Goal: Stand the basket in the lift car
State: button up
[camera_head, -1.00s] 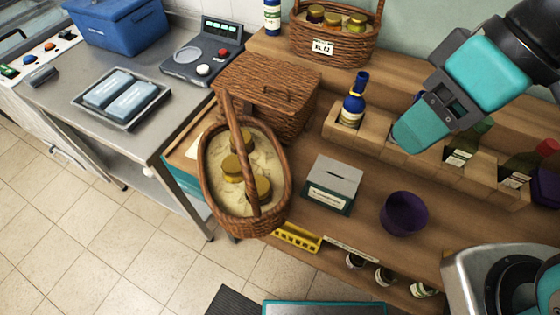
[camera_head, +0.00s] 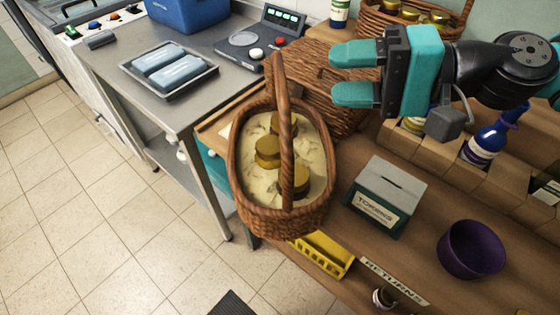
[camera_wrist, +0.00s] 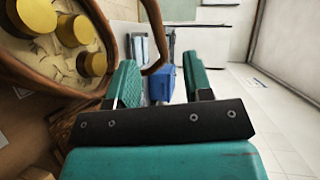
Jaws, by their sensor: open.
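The wicker basket (camera_head: 268,222) stands at the left end of the wooden counter, holding gold-lidded jars in pale packing. Its tall hoop handle (camera_head: 284,135) stands up over the middle. My teal gripper (camera_head: 352,75) is open and empty, to the upper right of the handle, its fingers pointing left toward it. In the wrist view, the basket (camera_wrist: 55,88) fills the upper left, and the handle arcs down near my open fingers (camera_wrist: 163,82); nothing is between them in contact that I can see. I cannot identify the lift car in these views.
A lidded wicker hamper (camera_head: 335,112) stands right behind the basket. A tokens box (camera_head: 378,200), purple bowl (camera_head: 472,250) and yellow tray (camera_head: 325,254) lie to the right and front. A steel table (camera_head: 165,105) with a tray stands left; tiled floor (camera_head: 90,220) is open.

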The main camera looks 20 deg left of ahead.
jog(key=w+p+x, duration=0.1)
jog(key=p+x, duration=0.2)
jog(key=x, duration=0.7)
jog(key=shift+a+f, duration=0.15)
jog(key=shift+a, duration=0.2)
jog(key=shift+s, duration=0.15)
grip_shut()
dwell(0.7)
